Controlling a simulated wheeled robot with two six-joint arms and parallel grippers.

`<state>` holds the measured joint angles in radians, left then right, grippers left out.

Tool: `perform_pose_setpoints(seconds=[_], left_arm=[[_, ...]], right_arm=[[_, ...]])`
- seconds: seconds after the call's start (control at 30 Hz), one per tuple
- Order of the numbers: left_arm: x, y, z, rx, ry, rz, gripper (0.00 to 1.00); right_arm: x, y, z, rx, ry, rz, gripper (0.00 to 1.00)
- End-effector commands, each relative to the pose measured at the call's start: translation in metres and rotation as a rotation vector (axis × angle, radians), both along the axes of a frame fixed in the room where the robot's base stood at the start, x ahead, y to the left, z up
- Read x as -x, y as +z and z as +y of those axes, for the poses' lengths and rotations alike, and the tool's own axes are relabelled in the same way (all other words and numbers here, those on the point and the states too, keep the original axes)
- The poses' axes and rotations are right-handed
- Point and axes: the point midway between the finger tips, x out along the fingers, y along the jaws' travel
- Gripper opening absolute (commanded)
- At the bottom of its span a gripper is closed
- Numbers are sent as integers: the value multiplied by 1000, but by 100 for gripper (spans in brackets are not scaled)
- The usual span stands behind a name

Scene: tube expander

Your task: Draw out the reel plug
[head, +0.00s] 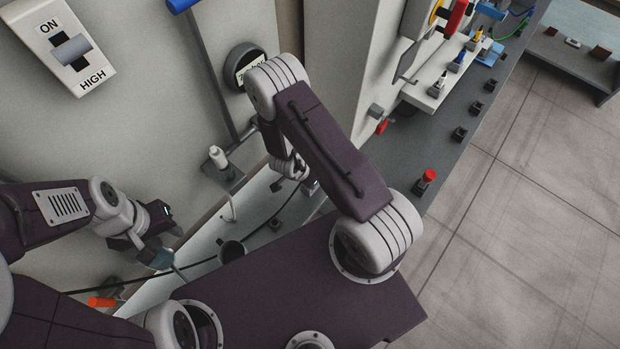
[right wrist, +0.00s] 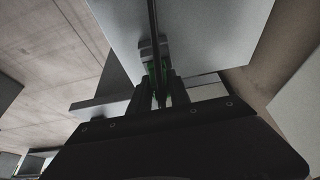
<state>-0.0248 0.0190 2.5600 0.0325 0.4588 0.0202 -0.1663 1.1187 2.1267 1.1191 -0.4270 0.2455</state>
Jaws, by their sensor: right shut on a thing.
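My right gripper (right wrist: 163,78) is shut on a small dark piece with green edges (right wrist: 157,66), seen in the right wrist view. A dark strip like a cable runs up from it; I take this piece for the reel plug, but its shape is mostly hidden between the fingers. In the head view, my right forearm hides most of that gripper, above the grey bench near the wall. A black cable (head: 190,264) runs from the lower left toward it. My left gripper (head: 160,256) is over the light bench at lower left, near a grey rod; its finger gap is unclear.
A dark cup-like holder (head: 232,250) stands between the two grippers. An orange-ended piece (head: 101,302) lies at lower left. A white-topped fitting (head: 218,158) sits by the wall. A red button (head: 429,176) and several black sockets line the bench at right.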

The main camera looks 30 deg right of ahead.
Motion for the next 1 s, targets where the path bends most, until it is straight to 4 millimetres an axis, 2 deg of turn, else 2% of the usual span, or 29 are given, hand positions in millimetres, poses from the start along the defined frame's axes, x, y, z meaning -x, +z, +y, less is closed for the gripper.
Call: perform_pose_setpoints(seconds=[0.87,1.0], left_arm=[[0,13,0,0,0,0,36],[0,20,0,0,0,0,36]], right_arm=[[0,13,0,0,0,0,0],[0,20,0,1,0,0,0]])
